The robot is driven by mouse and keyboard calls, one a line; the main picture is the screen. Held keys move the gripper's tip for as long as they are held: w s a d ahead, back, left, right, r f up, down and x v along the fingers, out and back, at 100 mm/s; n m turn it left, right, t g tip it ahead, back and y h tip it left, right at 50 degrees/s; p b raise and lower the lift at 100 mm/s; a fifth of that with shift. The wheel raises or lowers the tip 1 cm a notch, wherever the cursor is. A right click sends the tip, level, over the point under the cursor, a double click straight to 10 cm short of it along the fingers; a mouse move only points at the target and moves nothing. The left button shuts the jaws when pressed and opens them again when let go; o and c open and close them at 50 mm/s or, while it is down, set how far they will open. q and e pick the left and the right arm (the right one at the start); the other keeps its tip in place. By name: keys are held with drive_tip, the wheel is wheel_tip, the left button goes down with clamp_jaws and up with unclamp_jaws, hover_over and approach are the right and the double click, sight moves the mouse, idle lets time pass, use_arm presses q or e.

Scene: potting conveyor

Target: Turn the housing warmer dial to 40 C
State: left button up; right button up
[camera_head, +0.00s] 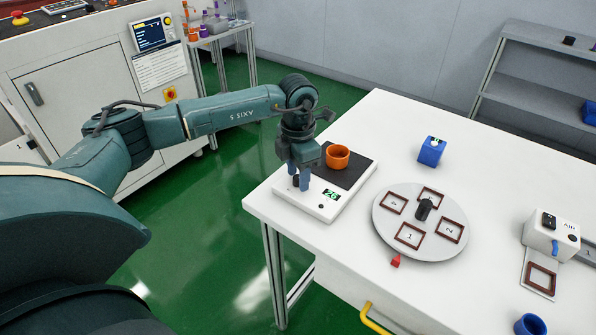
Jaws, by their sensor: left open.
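The housing warmer (350,195) is a white flat unit with a dark plate, at the left part of the white table. Its small display reads about 26 (331,194). An orange ring-shaped housing (337,157) sits on the dark plate. My left gripper (299,184) points down over the warmer's front left corner, with its blue fingers open on either side of a small dark knob, the dial (296,181). The dial is mostly hidden by the fingers, and I cannot tell whether they touch it. My right gripper is not in view.
A round grey turntable (384,226) with numbered square frames stands right of the warmer. A blue block (431,151) lies behind it. A white device (550,235) and a blue cup (530,325) are at the right. The table's left edge is close to the warmer.

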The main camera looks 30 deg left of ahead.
use_arm(q)
wheel_tip(320, 180, up, 13)
drive_tip(key=shift+b, duration=0.45)
idle(0.5)
